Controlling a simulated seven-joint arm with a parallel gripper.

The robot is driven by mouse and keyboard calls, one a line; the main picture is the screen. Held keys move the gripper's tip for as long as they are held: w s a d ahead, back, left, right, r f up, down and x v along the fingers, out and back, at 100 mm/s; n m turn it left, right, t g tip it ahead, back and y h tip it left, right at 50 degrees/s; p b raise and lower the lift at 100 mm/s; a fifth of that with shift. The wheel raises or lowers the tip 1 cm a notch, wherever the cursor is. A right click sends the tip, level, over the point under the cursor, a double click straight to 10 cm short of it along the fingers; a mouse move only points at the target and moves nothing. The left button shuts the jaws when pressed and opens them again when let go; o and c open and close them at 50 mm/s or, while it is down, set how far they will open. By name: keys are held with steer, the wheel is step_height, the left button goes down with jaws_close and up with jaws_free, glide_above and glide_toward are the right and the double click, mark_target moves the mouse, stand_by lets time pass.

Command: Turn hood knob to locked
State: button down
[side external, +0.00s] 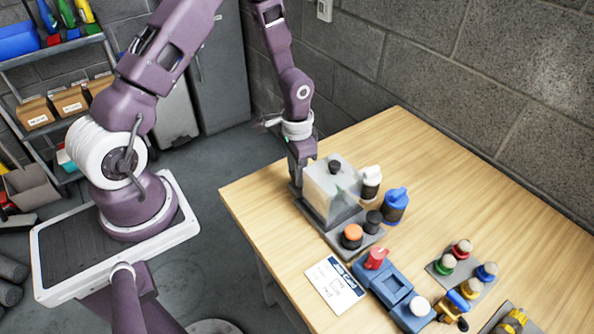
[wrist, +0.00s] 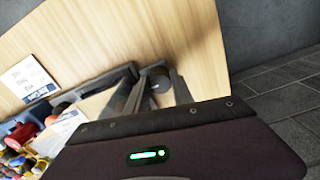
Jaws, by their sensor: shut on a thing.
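A pale translucent hood (side external: 328,196) stands on a dark grey base (side external: 333,232) on the table. A black knob (side external: 335,166) shows on its top. My gripper (side external: 297,182) points down at the hood's far left side, close against it. In the wrist view my gripper (wrist: 158,96) has its fingers either side of a dark round knob (wrist: 159,82) at the end of the base. It is shut on this knob, which I take to be the hood knob. My gripper hides this knob in the side view, and its turn position is unclear.
An orange-topped jar (side external: 352,233), a black-topped one (side external: 373,220), a white-capped bottle (side external: 371,180) and a blue-capped bottle (side external: 395,203) stand close to the hood. The table's back right is clear.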

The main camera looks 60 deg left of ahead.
steer(key=c, duration=1.1)
jaws_free()
step_height(320, 180, up, 7)
steer(key=shift+r, duration=0.1)
steer(key=shift+r, duration=0.35)
steer(key=s+d+r+t, duration=0.1)
steer(key=s+r, duration=0.2)
steer(key=r, duration=0.3)
steer(key=s+d+r+n+t+y, duration=0.1)
steer(key=s+r, duration=0.1)
steer(key=r, duration=0.4)
steer(key=s+d+r+t, duration=0.1)
steer(key=s+d+r, duration=0.15)
steer(key=r, duration=0.35)
steer(key=s+d+r+t, duration=0.1)
steer(key=s+r, duration=0.1)
steer(key=s, duration=0.4)
steer(key=s+d+r+n+t+h, duration=0.1)
steer(key=s+d+r, duration=0.1)
steer(key=s, duration=0.4)
steer(key=shift+s+d+r+t, duration=0.2)
steer(key=shift+r+t, duration=0.1)
steer(key=shift+r, duration=0.4)
